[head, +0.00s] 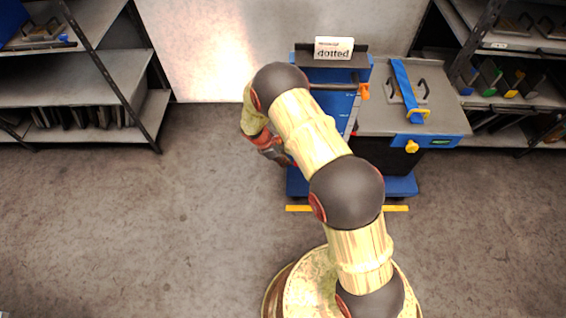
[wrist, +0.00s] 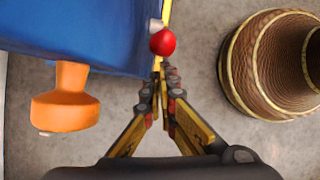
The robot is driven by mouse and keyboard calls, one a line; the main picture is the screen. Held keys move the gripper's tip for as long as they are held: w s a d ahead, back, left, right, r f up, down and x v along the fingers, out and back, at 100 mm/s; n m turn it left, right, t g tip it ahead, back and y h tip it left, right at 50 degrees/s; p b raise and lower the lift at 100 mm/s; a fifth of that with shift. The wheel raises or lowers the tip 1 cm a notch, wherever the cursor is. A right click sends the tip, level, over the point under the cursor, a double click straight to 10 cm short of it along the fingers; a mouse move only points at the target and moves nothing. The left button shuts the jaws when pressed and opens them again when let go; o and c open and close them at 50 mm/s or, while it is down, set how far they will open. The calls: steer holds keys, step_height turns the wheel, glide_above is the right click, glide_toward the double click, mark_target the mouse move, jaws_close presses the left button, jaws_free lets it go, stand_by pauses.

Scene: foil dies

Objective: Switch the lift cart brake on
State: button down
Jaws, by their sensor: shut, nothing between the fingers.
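The blue lift cart (head: 402,187) stands beyond my arm in the head view, partly hidden behind it. A blue part of it (wrist: 100,30) fills the upper left of the wrist view. A red ball knob (wrist: 162,42) on a short pale stem shows at the blue edge. An orange knob-like part (wrist: 66,98) sticks out lower left of it. I cannot tell which of these is the brake. My gripper (wrist: 162,70) is shut and empty, its tips just below the red knob in the picture; contact is unclear. In the head view my gripper (head: 277,153) is at the cart's left side.
A grey bench (head: 450,120) with a blue-strapped die adjoins the cart's right. Shelves (head: 75,88) flank both sides. A yellow floor line (head: 300,208) lies before the cart. The floor at left is clear.

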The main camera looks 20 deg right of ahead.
steer(key=shift+r, duration=0.1)
steer(key=d+r+p, duration=0.1)
steer(key=s+d+r+p, duration=0.1)
steer(key=d+p, duration=0.1)
steer(key=shift+r, duration=0.15)
stand_by(0.4)
steer(key=a+f+p+v, duration=0.1)
steer(key=p+v, duration=0.3)
steer(key=v, duration=0.7)
steer(key=shift+a+r, duration=0.3)
steer(key=shift+a, duration=0.3)
